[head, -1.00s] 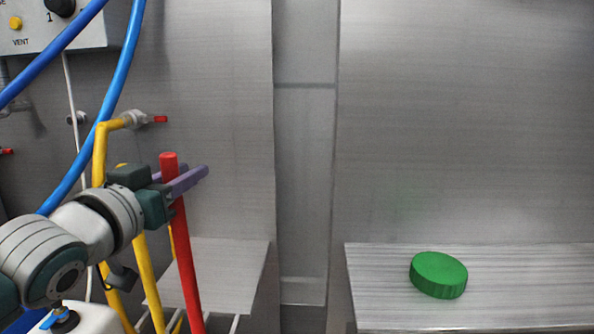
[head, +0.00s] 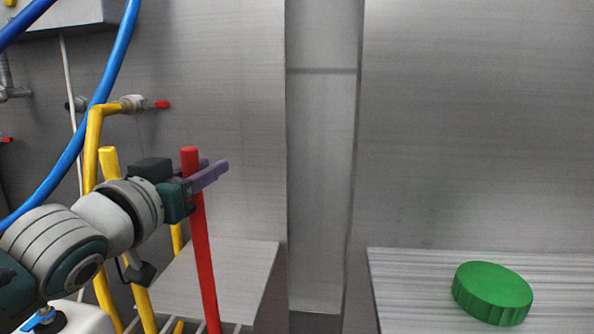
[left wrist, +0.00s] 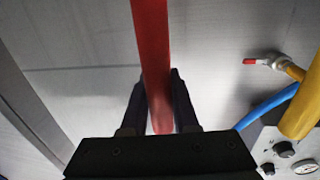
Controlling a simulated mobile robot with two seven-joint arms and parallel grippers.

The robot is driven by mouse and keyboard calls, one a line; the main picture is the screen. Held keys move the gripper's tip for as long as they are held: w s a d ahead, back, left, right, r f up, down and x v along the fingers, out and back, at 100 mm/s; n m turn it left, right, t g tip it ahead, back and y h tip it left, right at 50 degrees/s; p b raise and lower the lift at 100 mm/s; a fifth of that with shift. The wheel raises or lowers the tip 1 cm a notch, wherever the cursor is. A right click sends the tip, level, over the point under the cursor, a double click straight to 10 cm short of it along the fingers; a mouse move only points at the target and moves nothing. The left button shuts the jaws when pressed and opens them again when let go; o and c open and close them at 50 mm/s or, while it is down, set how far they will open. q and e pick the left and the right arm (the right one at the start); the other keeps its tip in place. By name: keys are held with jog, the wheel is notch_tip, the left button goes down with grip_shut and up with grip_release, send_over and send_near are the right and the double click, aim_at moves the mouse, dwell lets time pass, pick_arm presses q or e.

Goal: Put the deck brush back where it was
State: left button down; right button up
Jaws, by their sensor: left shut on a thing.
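My left gripper (head: 207,176) is shut on a red pole (head: 203,250), near the pole's top end. The pole stands nearly upright, leaning slightly, and runs down out of the bottom of the head view. Its lower end is out of view, so I cannot see whether it carries a brush head. In the left wrist view the red pole (left wrist: 151,50) passes between the two dark fingers (left wrist: 160,105). My right gripper is not in view.
Yellow poles (head: 140,300) stand just left of the red one. A metal shelf (head: 225,265) is behind it. A green round lid-like thing (head: 492,292) lies on a metal counter (head: 400,290) at right. Blue hoses (head: 100,110) hang at left.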

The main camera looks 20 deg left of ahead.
pick_arm(q)
jog(key=c, duration=0.7)
grip_release()
jog(key=shift+f, duration=0.1)
jog(key=s+d+p, duration=0.1)
jog(key=s+p, duration=0.2)
jog(key=s, duration=0.9)
jog(key=s+d+f+m+g, duration=0.1)
jog(key=s+d+f+g, duration=0.2)
jog(key=s, duration=0.3)
jog(key=s+d+f+m+g+h, duration=0.1)
jog(key=s+d+f+g, duration=0.2)
jog(key=s+f+g, duration=0.2)
jog(key=s+d+f+m+g, duration=0.1)
jog(key=s+d+f+g, duration=0.2)
jog(key=s+g, duration=0.3)
jog(key=shift+s+d+f+h, duration=0.1)
jog(key=shift+s+f+h, duration=0.35)
jog(key=shift+f, duration=0.2)
